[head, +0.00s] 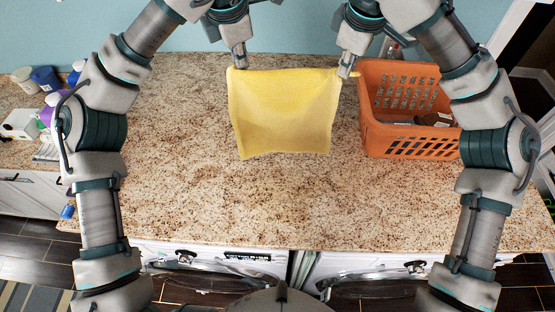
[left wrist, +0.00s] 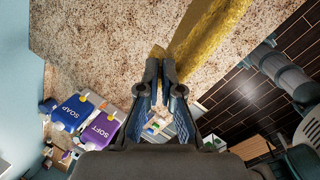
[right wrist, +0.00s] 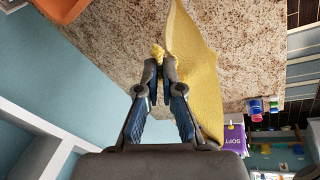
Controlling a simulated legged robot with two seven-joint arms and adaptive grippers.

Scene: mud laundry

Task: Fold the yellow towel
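The yellow towel (head: 285,112) is spread out between my two grippers in the head view, its upper edge stretched between them and the rest hanging toward the counter's front. I cannot tell whether its lower edge touches the counter. My left gripper (head: 239,64) is shut on the upper left corner; in the left wrist view a bit of yellow cloth shows at the fingertips (left wrist: 160,62), with the towel (left wrist: 207,32) beyond. My right gripper (head: 345,71) is shut on the upper right corner; the right wrist view shows cloth pinched at the fingertips (right wrist: 160,64) and the towel (right wrist: 192,70) beside them.
An orange laundry basket (head: 408,140) with some items inside stands right of the towel, close to my right gripper. Soap and softener bottles (head: 45,78) stand at the far left. The speckled granite counter (head: 180,130) is clear in front and left of the towel.

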